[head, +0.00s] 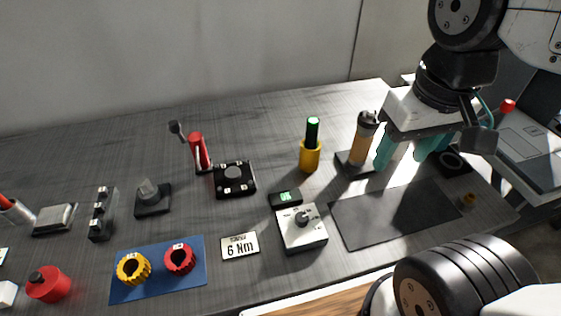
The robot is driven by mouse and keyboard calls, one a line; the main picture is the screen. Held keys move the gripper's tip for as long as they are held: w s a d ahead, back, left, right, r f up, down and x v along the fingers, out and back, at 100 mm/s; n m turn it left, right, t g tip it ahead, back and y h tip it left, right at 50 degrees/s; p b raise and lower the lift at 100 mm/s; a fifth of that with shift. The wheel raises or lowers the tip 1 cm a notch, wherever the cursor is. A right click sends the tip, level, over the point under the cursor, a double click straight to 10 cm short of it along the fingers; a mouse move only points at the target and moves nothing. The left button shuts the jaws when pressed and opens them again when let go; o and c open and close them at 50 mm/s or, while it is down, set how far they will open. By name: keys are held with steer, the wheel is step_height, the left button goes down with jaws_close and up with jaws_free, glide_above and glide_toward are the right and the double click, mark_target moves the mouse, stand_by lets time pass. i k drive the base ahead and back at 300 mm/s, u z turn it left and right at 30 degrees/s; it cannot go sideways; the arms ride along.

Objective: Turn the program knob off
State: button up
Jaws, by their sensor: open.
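A white box (302,236) stands near the table's front, right of centre, with a dark grey knob (302,217) on its sloped top face. It looks like the program knob, but its markings are too small to read. A small black display (285,198) with green digits sits just behind the box. My gripper (408,158) is at the upper right, open and pointing down, with teal fingers apart. It is behind and right of the white box, well clear of the knob. I see nothing between its fingers.
A dark mat (392,217) lies right of the box. A yellow holder (310,156) with a green-topped black tool stands behind the display. A "6 Nm" card (240,245) lies left of the box.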

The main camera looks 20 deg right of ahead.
mark_target(302, 219)
steer(key=k, duration=0.5)
steer(key=z, duration=1.45)
steer(key=k, duration=0.65)
steer(key=u, duration=0.85)
steer(key=i, duration=0.5)
steer(key=u, duration=0.05)
